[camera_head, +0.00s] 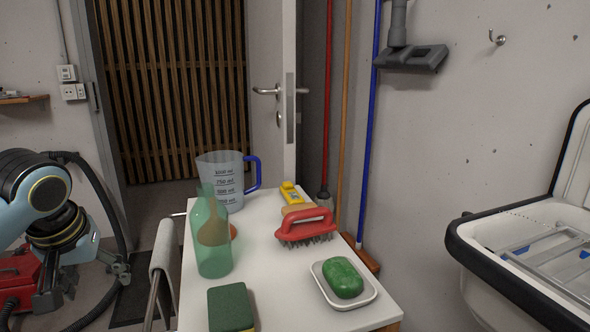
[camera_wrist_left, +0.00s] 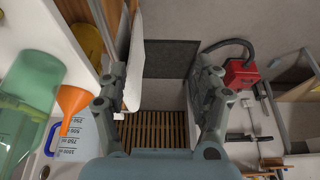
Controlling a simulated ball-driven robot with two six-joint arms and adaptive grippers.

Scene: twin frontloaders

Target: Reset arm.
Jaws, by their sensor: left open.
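My left gripper (camera_head: 57,288) is at the left edge of the head view, beyond the left side of the white table (camera_head: 270,222). Its fingers are apart and nothing is between them. In the left wrist view the two fingers of my left gripper (camera_wrist_left: 162,95) are spread wide, with floor, a dark mat and wooden slats seen beyond the gap. My left arm comes in from the left edge of the head view. My right gripper is in neither view.
The table holds a green bottle (camera_head: 211,240), measuring jug (camera_head: 222,180), red brush (camera_head: 306,227), soap (camera_head: 342,277) and sponge (camera_head: 230,307). A grey cloth (camera_head: 164,258) hangs at its left side. A red vacuum (camera_head: 18,275) with a black hose stands behind my left gripper.

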